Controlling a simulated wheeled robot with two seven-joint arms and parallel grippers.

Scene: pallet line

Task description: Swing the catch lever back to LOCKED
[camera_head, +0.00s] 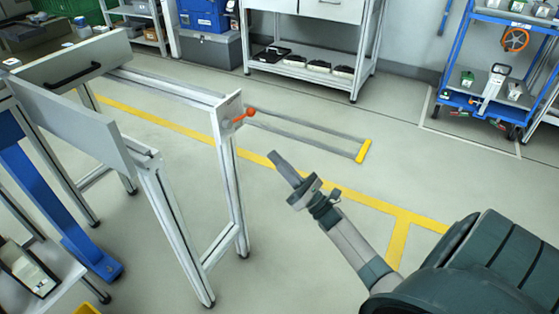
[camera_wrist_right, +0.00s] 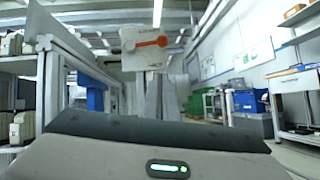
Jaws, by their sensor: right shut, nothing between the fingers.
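The catch lever (camera_head: 243,117) is a small orange-red handle on a pale plate (camera_head: 228,112) at the end of the metal frame. In the right wrist view the orange lever (camera_wrist_right: 148,43) lies roughly level across the white plate (camera_wrist_right: 141,60), with its knob end at the right. The lettering on the plate is too small to read surely. My right gripper (camera_head: 276,157) is shut and empty, to the right of and below the lever in the head view, apart from it. My left gripper is not in view.
The aluminium frame (camera_head: 231,180) with its rails and legs stands at left. A blue trolley (camera_head: 456,70) and a white shelf (camera_head: 352,80) stand at the back. The floor (camera_head: 320,220) around my right arm is clear.

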